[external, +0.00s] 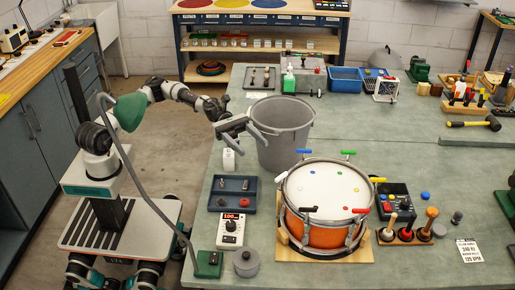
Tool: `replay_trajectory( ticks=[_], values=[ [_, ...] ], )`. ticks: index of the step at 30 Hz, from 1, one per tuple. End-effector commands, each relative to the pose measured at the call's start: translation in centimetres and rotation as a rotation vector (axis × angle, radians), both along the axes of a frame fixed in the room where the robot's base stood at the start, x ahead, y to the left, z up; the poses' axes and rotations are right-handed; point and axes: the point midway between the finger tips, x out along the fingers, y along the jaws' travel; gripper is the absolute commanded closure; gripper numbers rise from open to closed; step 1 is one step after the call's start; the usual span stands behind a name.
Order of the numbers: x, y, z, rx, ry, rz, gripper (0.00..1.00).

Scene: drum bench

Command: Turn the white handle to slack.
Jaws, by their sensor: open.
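The drum (324,232) has an orange shell and a white head, and it stands on a wooden board on the bench. Coloured handles ring its rim. The white handle (281,177) is at the left of the rim and looks small and pale here. My gripper (250,143) is open and empty, up and to the left of the drum, in front of the left side of a grey bin. It appears clear of the white handle.
The grey bin (283,133) stands behind the drum. A dark blue tray (232,193) and a white meter box (231,229) lie to its left. A black box (398,200) and wooden-handled tools (407,230) are to its right.

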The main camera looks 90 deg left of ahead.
Motion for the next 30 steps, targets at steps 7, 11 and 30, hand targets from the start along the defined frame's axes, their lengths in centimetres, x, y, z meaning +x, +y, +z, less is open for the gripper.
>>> replay_trajectory(
  ticks=[7,11,30],
  values=[
    [0.4,-0.7,-2.1,0.0,0.0,-0.002,0.4],
    [1.6,-2.3,-2.2,0.001,-0.001,-0.003,0.4],
    [9.4,-12.5,-2.1,0.001,-0.001,0.001,0.4]
  ],
)
